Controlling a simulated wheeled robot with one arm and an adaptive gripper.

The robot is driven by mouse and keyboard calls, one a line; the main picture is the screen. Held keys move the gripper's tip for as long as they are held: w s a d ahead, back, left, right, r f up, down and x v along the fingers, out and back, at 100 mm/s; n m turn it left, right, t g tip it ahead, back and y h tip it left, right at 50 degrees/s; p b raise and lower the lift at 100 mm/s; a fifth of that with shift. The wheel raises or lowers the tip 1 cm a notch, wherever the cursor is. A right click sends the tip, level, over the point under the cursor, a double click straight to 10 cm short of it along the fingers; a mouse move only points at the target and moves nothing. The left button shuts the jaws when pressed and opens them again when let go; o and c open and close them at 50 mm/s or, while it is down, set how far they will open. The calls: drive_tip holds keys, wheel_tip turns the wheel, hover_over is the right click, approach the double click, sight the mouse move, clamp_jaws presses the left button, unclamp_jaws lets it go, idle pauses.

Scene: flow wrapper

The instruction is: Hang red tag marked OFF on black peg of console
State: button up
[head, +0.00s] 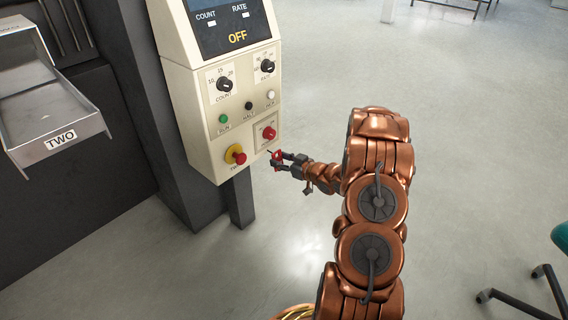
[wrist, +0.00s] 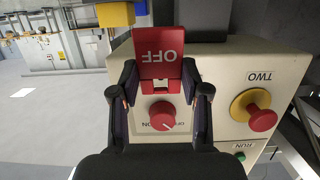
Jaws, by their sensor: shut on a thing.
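The red tag (wrist: 158,52) is held between the fingertips of my gripper (wrist: 160,78), and its white OFF lettering reads upside down in the wrist view. In the head view the tag (head: 276,161) is a small red piece at my gripper (head: 283,158), just off the lower right corner of the cream console (head: 205,125). A short dark peg-like piece (head: 270,152) shows near that corner, beside the tag. I cannot tell whether the tag touches it. In the wrist view no peg can be made out; the tag and fingers cover part of the console.
A red knob (wrist: 162,115) is on the panel beyond my fingers. A yellow-collared red button (head: 236,155) is at the console's lower left. A metal chute (head: 50,100) marked TWO is further left. Open floor (head: 470,150) lies right; a teal chair (head: 561,240) stands at far right.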

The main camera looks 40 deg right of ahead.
drive_tip(key=shift+x, duration=0.85)
drive_tip(key=shift+w+a+p, duration=0.15)
drive_tip(key=shift+w+p, duration=0.4)
drive_tip(key=shift+p, duration=0.05)
drive_tip(key=o, duration=0.9)
drive_tip(key=v, duration=1.2)
